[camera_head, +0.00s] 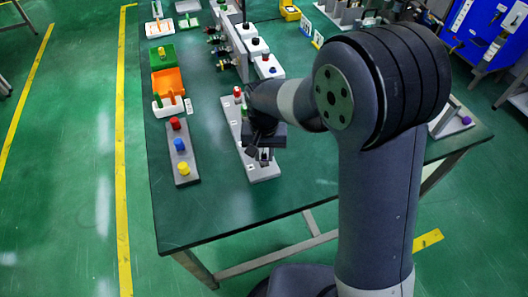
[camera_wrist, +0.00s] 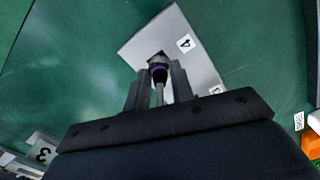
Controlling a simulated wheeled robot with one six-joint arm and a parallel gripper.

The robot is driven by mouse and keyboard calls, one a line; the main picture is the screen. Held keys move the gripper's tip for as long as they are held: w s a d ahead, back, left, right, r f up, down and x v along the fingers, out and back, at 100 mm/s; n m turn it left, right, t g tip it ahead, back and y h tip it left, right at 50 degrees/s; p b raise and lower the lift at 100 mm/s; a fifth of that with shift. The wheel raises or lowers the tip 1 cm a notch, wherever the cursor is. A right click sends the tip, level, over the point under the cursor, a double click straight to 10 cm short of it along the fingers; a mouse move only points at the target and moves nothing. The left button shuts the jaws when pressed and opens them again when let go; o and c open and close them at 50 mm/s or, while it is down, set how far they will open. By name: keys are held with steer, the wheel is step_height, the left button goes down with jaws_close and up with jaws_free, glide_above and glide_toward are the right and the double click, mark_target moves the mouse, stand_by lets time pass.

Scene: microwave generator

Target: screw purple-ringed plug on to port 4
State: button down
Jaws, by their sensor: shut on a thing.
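My gripper (camera_wrist: 158,84) is shut on the purple-ringed plug (camera_wrist: 159,73), a dark piece with a purple band, held between the two fingers in the wrist view. The plug is over the white plate, beside the label "4" (camera_wrist: 185,43). Port 4 itself is hidden behind the plug, so I cannot tell whether the two touch. In the head view my gripper (camera_head: 262,153) is low over the near end of the white port plate (camera_head: 265,174). The plug cannot be made out clearly there.
A grey strip with red, blue and yellow knobs (camera_head: 183,168) lies left of the plate. Orange and green trays (camera_head: 167,82) stand behind it. A red-topped piece (camera_head: 237,91) is on the plate's far end. The table's front left is clear.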

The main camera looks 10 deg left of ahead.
stand_by(0.3)
steer(key=c, duration=1.2)
jaws_free()
step_height(320, 180, up, 11)
steer(key=shift+f, duration=0.2)
step_height(320, 180, down, 10)
steer(key=shift+f, duration=0.35)
